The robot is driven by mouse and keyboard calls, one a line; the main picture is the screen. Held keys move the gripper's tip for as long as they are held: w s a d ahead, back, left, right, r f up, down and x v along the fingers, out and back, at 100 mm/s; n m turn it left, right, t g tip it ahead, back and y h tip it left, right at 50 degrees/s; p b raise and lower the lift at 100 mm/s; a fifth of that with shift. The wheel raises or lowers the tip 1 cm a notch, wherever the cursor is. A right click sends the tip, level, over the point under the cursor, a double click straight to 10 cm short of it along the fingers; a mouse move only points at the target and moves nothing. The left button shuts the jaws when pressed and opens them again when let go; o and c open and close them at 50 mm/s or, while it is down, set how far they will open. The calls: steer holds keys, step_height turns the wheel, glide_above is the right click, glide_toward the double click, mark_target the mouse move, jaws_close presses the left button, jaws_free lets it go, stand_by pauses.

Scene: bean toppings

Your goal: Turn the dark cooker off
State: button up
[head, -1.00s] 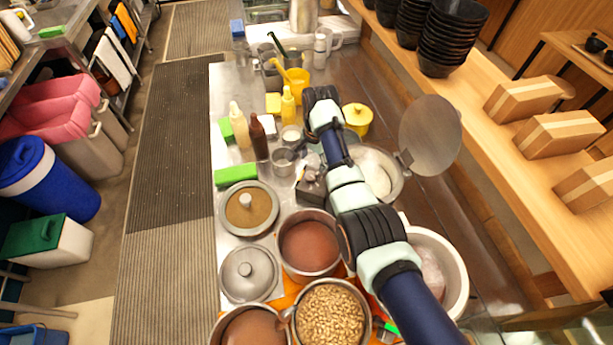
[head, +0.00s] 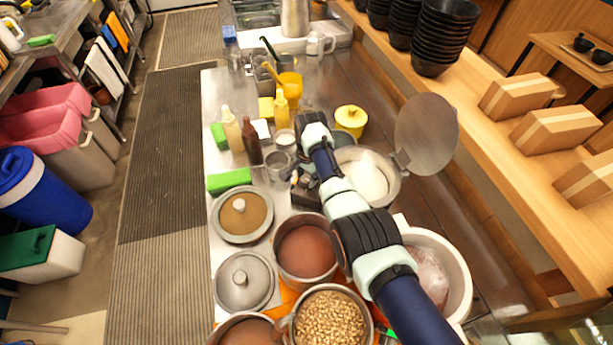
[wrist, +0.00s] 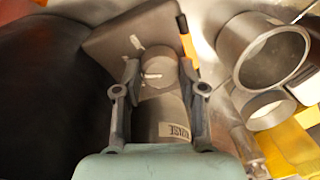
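The dark cooker (head: 397,188) stands right of the middle in the head view, with its round lid (head: 427,135) open and white contents inside. My arm crosses in front of it. My gripper (wrist: 160,95) points down at a dark grey box (head: 306,192) on the cooker's left. In the wrist view, the box (wrist: 108,48) carries a grey cylindrical, knob-like part (wrist: 163,105) with white marks around it and a small label. My fingers are apart, one on each side of this part, with narrow gaps visible. A black curved surface (wrist: 40,95) fills the left side.
A metal cup (head: 278,166), a brown bottle (head: 251,142) and a green block (head: 229,181) stand left of my gripper. Pots (head: 305,278) and a white cooker (head: 462,285) lie nearer. A yellow pot (head: 350,118) is behind.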

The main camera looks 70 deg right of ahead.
steer(key=c, duration=0.4)
steer(key=shift+n, duration=0.4)
steer(key=n+b, duration=0.1)
steer(key=n, duration=0.4)
steer(key=n+b, duration=0.1)
steer(key=n, duration=0.5)
steer(key=shift+w+y, duration=0.15)
steer(key=shift+y, duration=0.15)
steer(key=shift+b, duration=0.3)
steer(key=o, duration=1.1)
